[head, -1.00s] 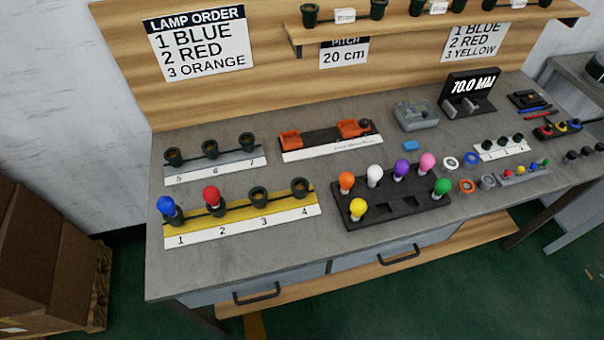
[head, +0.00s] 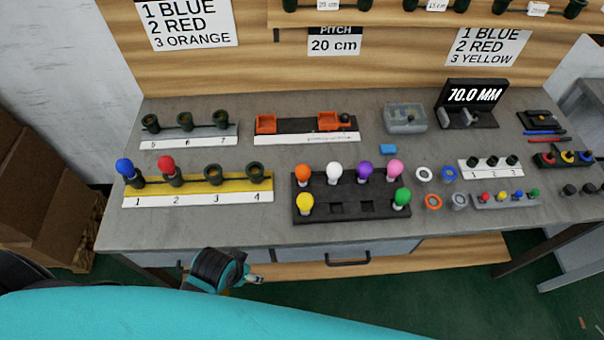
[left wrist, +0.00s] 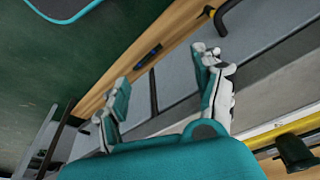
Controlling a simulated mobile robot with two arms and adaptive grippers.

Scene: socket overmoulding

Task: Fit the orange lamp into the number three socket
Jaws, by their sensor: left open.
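The orange lamp (head: 303,172) stands upright in the back left place of the black lamp tray (head: 328,216). The number three socket (head: 214,175) is an empty dark green holder on the yellow strip (head: 236,188), above the label 3. A blue lamp (head: 125,167) is in socket 1 and a red lamp (head: 166,164) in socket 2. Socket 4 (head: 255,174) is empty. My left gripper (head: 254,279) is low in front of the bench edge, apart from the lamps. In the left wrist view its fingers (left wrist: 163,92) are spread with nothing between them. My right gripper is not seen.
White, purple, pink, yellow and green lamps share the tray with the orange one. A grey strip (head: 192,137) with sockets 5 to 7 stands behind. Drawer handles (head: 348,259) stick out below the bench front. Bare bench top lies before the yellow strip.

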